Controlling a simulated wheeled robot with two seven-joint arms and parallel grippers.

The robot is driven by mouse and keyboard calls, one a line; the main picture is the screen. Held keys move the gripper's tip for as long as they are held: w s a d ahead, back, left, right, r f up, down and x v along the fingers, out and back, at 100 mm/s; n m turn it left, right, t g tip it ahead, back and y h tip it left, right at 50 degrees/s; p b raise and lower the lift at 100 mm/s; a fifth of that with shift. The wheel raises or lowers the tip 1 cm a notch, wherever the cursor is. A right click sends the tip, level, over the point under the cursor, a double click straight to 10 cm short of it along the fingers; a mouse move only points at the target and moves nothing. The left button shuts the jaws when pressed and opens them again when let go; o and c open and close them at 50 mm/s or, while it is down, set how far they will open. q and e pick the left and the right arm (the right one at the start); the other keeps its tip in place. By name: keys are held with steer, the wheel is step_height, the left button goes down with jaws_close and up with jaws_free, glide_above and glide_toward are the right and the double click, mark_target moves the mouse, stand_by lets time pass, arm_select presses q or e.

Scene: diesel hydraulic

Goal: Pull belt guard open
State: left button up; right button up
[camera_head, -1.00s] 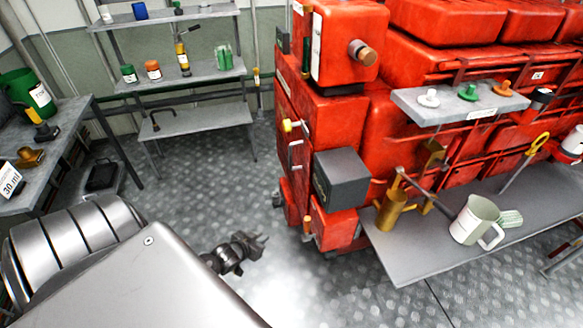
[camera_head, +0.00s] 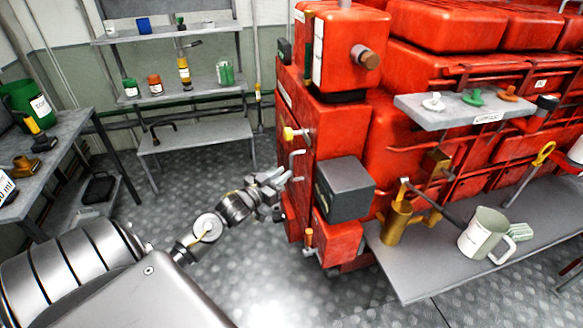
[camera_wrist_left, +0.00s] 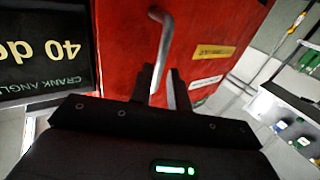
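The belt guard (camera_head: 325,128) appears to be the red panel at the near left end of the red engine. A pale bent handle (camera_head: 296,160) sticks out from it. In the left wrist view the handle (camera_wrist_left: 163,50) stands in front of the red panel (camera_wrist_left: 205,30). My left gripper (camera_head: 284,180) is beside the panel, just below the handle. In the left wrist view its dark fingers (camera_wrist_left: 161,83) are apart, with the handle's lower end showing between them. I cannot tell whether they touch it. My right gripper is not in view.
A dark box (camera_head: 345,189) sits right of the gripper; its "CRANK ANGLE" display (camera_wrist_left: 45,50) is close in the wrist view. A grey bench (camera_head: 410,275) with a mug (camera_head: 484,236) stands right.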

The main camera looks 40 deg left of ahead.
mark_target(291, 179)
arm_select(q)
steer(key=w, duration=0.5)
jaws_close()
